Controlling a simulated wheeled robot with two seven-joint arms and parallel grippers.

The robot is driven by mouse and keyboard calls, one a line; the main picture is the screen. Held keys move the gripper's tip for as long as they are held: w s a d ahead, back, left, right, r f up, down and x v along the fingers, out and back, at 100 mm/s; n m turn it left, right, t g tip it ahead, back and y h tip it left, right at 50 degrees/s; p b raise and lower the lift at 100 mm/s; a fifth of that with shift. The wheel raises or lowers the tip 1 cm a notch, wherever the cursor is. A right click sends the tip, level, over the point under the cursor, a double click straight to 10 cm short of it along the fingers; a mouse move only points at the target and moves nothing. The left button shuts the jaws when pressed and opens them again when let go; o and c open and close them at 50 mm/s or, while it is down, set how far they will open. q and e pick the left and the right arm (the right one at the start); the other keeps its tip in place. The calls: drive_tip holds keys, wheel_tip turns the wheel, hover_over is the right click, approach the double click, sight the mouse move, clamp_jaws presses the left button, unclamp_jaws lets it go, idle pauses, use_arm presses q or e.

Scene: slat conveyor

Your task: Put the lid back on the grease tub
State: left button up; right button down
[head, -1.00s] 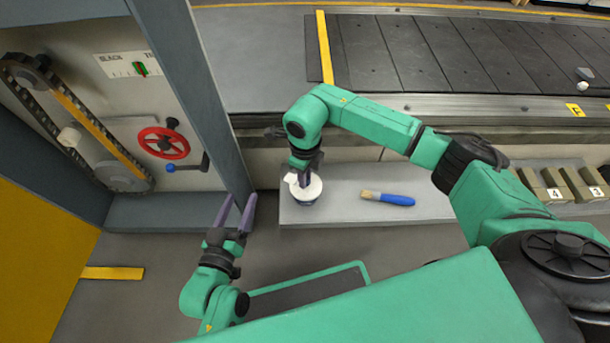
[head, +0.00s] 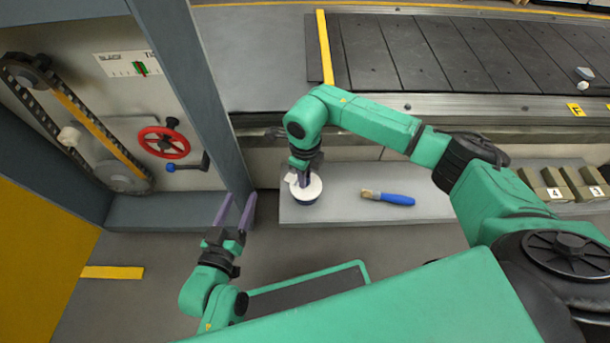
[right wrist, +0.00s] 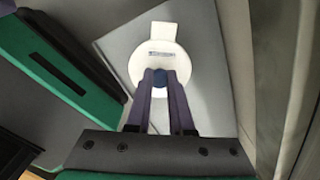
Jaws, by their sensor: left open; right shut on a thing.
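The grease tub (head: 306,202) stands near the left end of the grey shelf, with only its dark blue side showing below the white lid. The round white lid (head: 313,189) lies over the tub's mouth and looks about level; I cannot tell whether it is fully seated. In the right wrist view, the lid (right wrist: 143,66) has a pale tab at its far side. My right gripper (head: 304,182) points down and is shut on the lid's blue knob (right wrist: 159,77). My left gripper (head: 236,200) is open and empty, left of the shelf.
A brush (head: 388,197) with a blue handle lies right of the tub on the shelf (head: 345,212). Numbered boxes (head: 548,190) stand further right. The slat conveyor (head: 400,60) runs behind. A grey post and a red handwheel (head: 164,143) are at left.

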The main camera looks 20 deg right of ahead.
idle(0.4)
drive_tip(key=c, duration=0.7)
unclamp_jaws()
drive_tip(key=o, duration=0.5)
drive_tip(key=shift+c, duration=0.2)
drive_tip(key=shift+r, duration=0.15)
wheel_tip(320, 180, up, 7)
drive_tip(key=p, duration=0.6)
drive_tip(key=shift+f, duration=0.2)
clamp_jaws()
drive_tip(key=shift+f, duration=0.1)
